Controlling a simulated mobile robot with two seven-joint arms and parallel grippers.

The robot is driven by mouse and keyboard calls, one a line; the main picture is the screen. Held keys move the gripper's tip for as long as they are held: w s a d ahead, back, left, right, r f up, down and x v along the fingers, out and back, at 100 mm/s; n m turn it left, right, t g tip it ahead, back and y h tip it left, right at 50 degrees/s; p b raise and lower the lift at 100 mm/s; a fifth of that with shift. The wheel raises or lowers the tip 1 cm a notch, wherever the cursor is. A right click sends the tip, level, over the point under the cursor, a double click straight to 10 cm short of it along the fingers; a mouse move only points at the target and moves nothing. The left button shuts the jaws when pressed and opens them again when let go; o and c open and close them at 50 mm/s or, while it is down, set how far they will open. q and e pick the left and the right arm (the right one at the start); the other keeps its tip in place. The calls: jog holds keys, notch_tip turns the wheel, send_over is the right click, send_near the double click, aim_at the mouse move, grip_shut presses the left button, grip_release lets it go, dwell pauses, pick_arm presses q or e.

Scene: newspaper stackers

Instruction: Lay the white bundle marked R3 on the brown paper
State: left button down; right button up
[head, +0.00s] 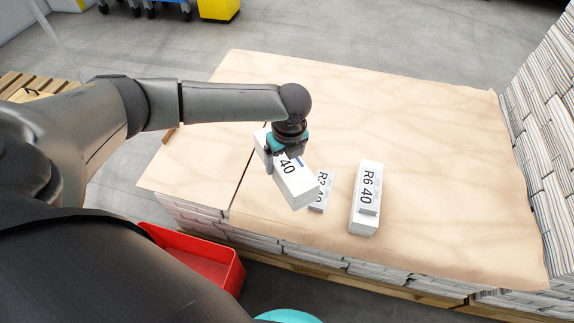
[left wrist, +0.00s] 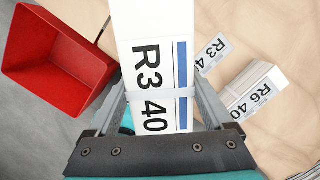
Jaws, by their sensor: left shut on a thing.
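My left gripper (head: 282,158) is shut on the white bundle marked R3 (head: 297,188), whose label reads R3 40 in the left wrist view (left wrist: 158,90). The bundle is tilted over the brown paper (head: 400,120); I cannot tell if its low end touches. A flat label marked R3 (head: 321,190) lies on the paper just right of the bundle, partly hidden by it; it also shows in the left wrist view (left wrist: 212,54). My right gripper is not in view.
A white bundle marked R6 (head: 365,222) lies on the paper right of the R3 label. Stacked newspapers (head: 548,120) rise along the right edge. A red bin (head: 205,262) stands below the near left edge. The paper's far half is clear.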

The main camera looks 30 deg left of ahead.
pick_arm(q)
jog(key=w+a+f+m+b, duration=0.1)
jog(key=m, duration=0.1)
jog(key=w+a+f+m+b, duration=0.1)
jog(key=m, duration=0.1)
jog(key=w+a+f+m+b, duration=0.1)
jog(key=f+m, duration=0.1)
jog(key=shift+w+a+f+t+h, duration=0.1)
jog(key=shift+w+a+t+h, duration=0.05)
jog(key=shift+a+t+h, duration=0.2)
jog(key=shift+w+a+f+m+h+b, duration=0.15)
jog(key=shift+w+a+f+m+b, duration=0.2)
jog(key=shift+m, duration=0.35)
jog(key=shift+w+a+f+m+h+b, duration=0.1)
jog(key=shift+w+a+f+m+b, duration=0.2)
jog(key=shift+m, duration=0.4)
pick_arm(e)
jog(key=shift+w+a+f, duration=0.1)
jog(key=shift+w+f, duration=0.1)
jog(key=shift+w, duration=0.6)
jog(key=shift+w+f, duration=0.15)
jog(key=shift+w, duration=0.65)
pick_arm(q)
jog(key=shift+r, duration=0.1)
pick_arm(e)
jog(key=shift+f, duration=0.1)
